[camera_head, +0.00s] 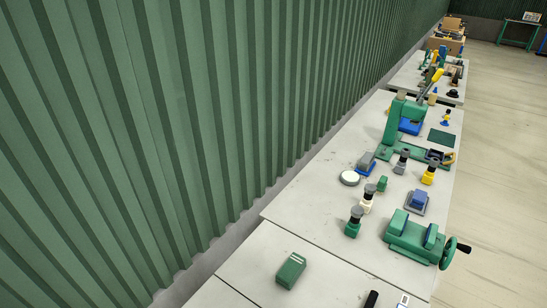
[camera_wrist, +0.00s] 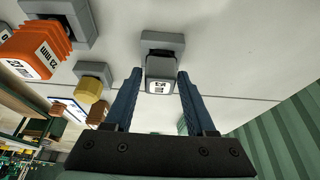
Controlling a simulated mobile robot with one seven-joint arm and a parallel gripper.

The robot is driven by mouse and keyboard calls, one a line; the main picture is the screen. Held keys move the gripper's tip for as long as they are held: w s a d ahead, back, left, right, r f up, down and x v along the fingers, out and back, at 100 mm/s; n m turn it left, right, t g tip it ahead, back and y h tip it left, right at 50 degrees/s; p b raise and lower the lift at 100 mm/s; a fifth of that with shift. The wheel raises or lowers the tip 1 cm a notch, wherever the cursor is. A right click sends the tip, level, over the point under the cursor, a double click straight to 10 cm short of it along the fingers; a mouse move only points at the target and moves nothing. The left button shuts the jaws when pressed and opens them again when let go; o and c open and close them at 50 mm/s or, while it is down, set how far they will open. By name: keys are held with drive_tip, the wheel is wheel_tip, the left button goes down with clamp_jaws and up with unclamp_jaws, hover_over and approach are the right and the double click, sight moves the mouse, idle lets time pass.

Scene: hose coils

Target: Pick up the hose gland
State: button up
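In the wrist view a grey block with a white printed label (camera_wrist: 160,72) stands out from a grey square base (camera_wrist: 162,40). It may be the hose gland, but I cannot tell for sure. My gripper (camera_wrist: 158,76) is open, with one dark blue finger on each side of this block. A narrow gap seems to show between the block and each finger. The gripper is not visible in the head view, and I cannot pick out the gland there.
In the wrist view an orange ribbed piece (camera_wrist: 38,48) and a yellow round piece (camera_wrist: 89,89) sit on grey bases to the left. In the head view a green vise (camera_head: 415,238), a green press (camera_head: 392,130) and several small fittings stand on benches beside a green corrugated wall (camera_head: 150,130).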

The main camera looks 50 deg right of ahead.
clamp_jaws()
drive_tip(key=shift+r, duration=0.1)
